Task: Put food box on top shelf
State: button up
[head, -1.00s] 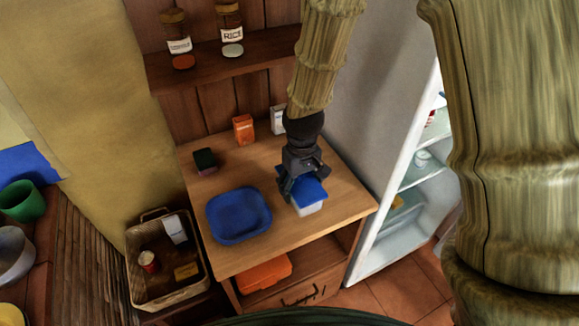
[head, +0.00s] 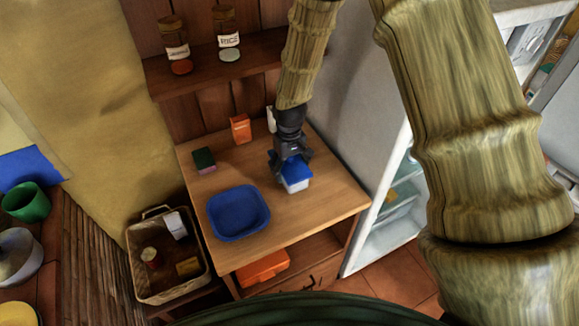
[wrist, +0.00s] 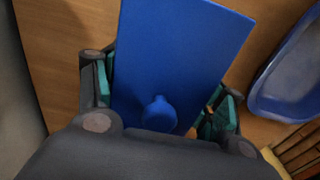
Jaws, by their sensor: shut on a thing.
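The food box (head: 296,184) is a white container with a flat blue lid, over the right part of the wooden counter. My gripper (head: 291,170) comes down on it from above and is shut on it. In the wrist view the blue lid (wrist: 180,60) with its round knob lies between the two fingers of my gripper (wrist: 163,118). I cannot tell whether the box touches the counter. A wooden wall shelf (head: 205,76) holding two jars is above the counter. An open white fridge with shelves (head: 400,207) stands to the right, partly hidden by my arm.
A blue tray (head: 238,213) lies left of the box. A sponge (head: 204,160), an orange carton (head: 240,128) and a white carton stand at the counter's back. A wicker basket (head: 150,290) is at lower left. An orange container (head: 262,268) sits below the counter top.

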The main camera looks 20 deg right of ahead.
jog(key=shift+f, duration=0.4)
jog(key=shift+f, duration=0.15)
jog(key=o, duration=1.1)
jog(key=shift+c, duration=0.2)
